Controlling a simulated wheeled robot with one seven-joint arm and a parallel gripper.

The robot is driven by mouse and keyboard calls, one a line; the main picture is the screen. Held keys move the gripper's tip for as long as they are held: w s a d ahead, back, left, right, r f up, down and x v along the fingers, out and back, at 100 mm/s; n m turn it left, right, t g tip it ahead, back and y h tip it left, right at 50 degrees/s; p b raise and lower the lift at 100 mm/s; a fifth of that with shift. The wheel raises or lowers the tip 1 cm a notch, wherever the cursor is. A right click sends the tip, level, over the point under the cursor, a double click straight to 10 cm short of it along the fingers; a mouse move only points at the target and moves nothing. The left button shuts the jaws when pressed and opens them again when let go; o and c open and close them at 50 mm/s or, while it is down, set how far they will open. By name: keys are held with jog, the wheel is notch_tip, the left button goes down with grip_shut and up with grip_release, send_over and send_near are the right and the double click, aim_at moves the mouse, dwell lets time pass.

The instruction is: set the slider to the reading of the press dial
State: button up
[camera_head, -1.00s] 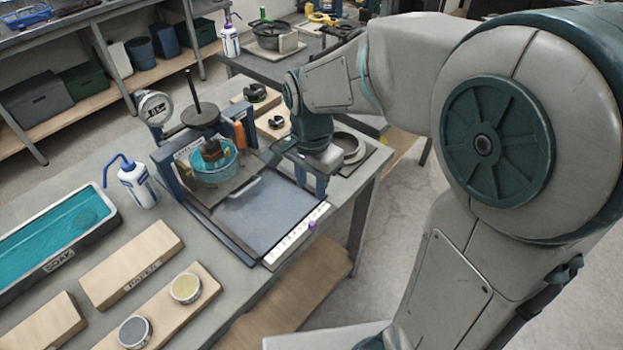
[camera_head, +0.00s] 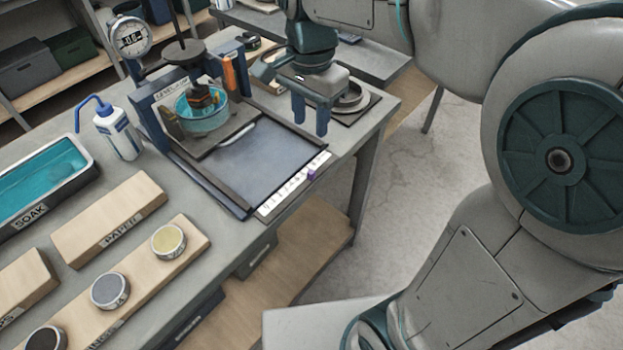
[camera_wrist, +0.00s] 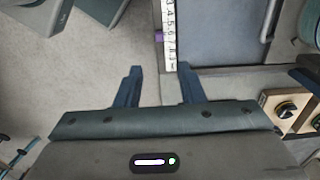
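The press dial (camera_head: 130,38) is a round white gauge at the top left of the head view. Its reading is too small to make out surely. The slider is a small purple knob (camera_head: 312,173) on the edge of a white numbered scale (camera_head: 293,187) at the front right of the press. The knob also shows in the wrist view (camera_wrist: 159,37), beside the middle figures, though I cannot read its exact mark. My gripper (camera_head: 310,122) is open and empty, fingers pointing down. In the wrist view its fingertips (camera_wrist: 160,78) are apart and the knob lies beyond them.
The press (camera_head: 178,110) holds a teal bowl (camera_head: 203,118) under its weight. A wash bottle (camera_head: 117,135), a soak tray (camera_head: 35,195) and wooden blocks (camera_head: 108,218) stand to the left. A round dish (camera_head: 350,100) lies behind my gripper. The floor right of the table is clear.

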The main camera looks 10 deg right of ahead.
aim_at(311, 171)
notch_tip(311, 171, down, 14)
jog(key=shift+r+b, duration=0.15)
jog(key=shift+b, duration=0.7)
grip_shut()
